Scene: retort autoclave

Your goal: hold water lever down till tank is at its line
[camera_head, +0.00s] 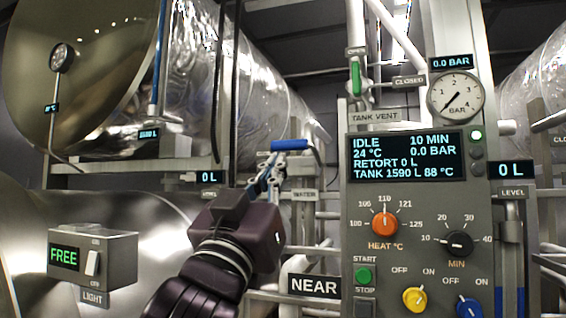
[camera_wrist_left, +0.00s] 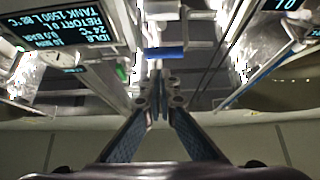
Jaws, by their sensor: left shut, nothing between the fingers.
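The water lever (camera_head: 289,145) has a blue handle and sticks out level above the WATER label (camera_head: 304,195). My left gripper (camera_head: 272,168) is shut and empty, with its tips just below and left of the handle in the head view. In the left wrist view, the blue handle (camera_wrist_left: 165,53) lies just beyond the closed fingertips (camera_wrist_left: 158,90); I cannot tell whether they touch. The control panel screen (camera_head: 406,156) reads IDLE, RETORT 0 L, TANK 1590 L 88 °C. No tank fill line can be made out. My right gripper is out of view.
The panel has a red heat knob (camera_head: 384,225), a black minute knob (camera_head: 459,243) and a pressure gauge (camera_head: 457,95) near zero. A green-handled vent lever (camera_head: 356,78) is above. A light switch box (camera_head: 93,258) stands at left. Pipes surround the lever.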

